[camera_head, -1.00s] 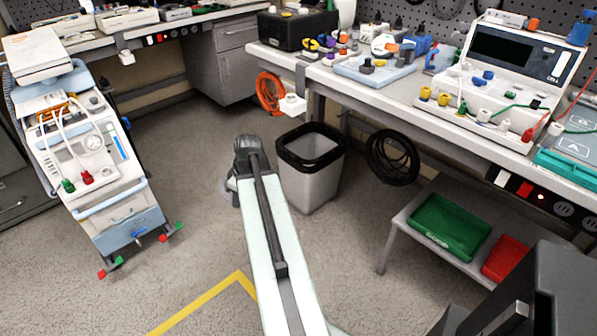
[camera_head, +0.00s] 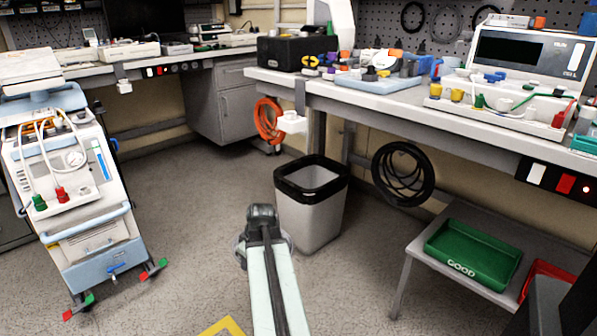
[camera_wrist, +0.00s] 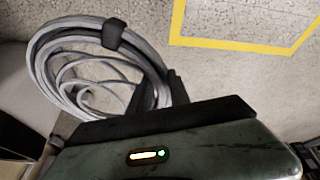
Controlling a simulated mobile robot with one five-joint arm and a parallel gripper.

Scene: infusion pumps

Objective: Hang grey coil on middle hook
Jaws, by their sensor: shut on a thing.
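The grey coil (camera_wrist: 58,40) shows in the wrist view at the upper left, a bundle of pale loops bound by a dark strap (camera_wrist: 113,33). My gripper (camera_wrist: 162,90) is shut on the coil's right side, and the loops hang out to the left of the fingers. In the head view my arm reaches forward over the floor, but the gripper and grey coil are hidden there. An orange coil (camera_head: 268,121) and a black coil (camera_head: 403,174) hang below the right bench's front edge. I cannot make out the middle hook clearly.
A grey bin (camera_head: 311,210) stands beyond my arm, in front of the right bench (camera_head: 400,107). A low table with a green tray (camera_head: 472,252) is at the right. A pump cart (camera_head: 72,190) stands at the left. Floor between cart and bin is clear.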

